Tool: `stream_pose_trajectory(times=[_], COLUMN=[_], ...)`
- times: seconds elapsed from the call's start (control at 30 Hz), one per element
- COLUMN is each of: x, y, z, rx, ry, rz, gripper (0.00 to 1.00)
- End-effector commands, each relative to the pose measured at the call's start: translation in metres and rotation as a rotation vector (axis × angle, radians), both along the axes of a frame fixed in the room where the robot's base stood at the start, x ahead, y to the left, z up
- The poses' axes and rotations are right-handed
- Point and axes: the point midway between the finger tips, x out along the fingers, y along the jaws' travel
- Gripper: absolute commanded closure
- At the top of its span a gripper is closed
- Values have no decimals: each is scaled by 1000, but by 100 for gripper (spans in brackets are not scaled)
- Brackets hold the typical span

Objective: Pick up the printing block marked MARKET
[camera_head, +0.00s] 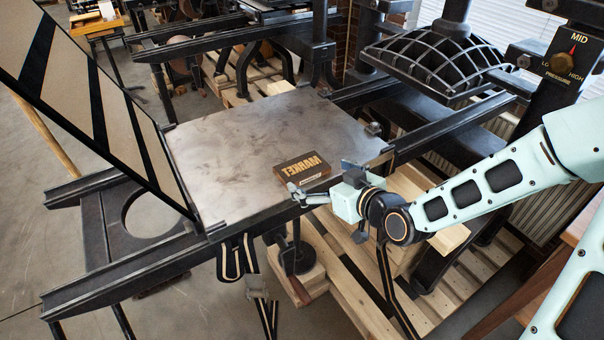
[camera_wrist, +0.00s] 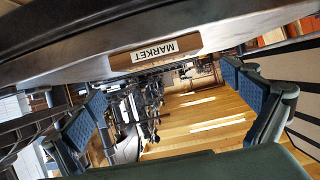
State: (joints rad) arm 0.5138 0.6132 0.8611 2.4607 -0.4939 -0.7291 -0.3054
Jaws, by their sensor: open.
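The printing block marked MARKET (camera_head: 302,165) lies flat near the front edge of the grey press bed (camera_head: 265,125). It is dark, with tan raised letters on top that read reversed and upside down. Its near side carries a pale label, which reads MARKET upside down in the wrist view (camera_wrist: 155,52). My gripper (camera_head: 322,181) is open and empty just in front of the block, at the bed's front edge. In the wrist view its blue-padded fingers (camera_wrist: 167,95) are spread wide, with the block ahead between and above them. No contact with the block shows.
A striped frame (camera_head: 90,90) stands tilted up at the bed's left. Dark rails (camera_head: 110,275) run under the bed. A ribbed black platen (camera_head: 440,60) and a pressure dial (camera_head: 565,65) stand at back right. The rest of the bed top is clear.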

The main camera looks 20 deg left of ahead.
Motion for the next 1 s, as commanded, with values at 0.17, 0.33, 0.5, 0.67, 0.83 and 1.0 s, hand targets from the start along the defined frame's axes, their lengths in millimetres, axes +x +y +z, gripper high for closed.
stream_pose_trajectory(times=[0.17,0.33,0.5,0.67,0.83,1.0], x=[6,17,30,36,36,36], y=[7,20,35,41,41,40], z=[-4,-12,-22,-25,-25,-25], rx=[-1,1,-1,-2,-2,-2], ry=[1,3,2,1,1,1], rz=[1,1,1,0,-1,-1], gripper=[0,0,0,0,0,15])
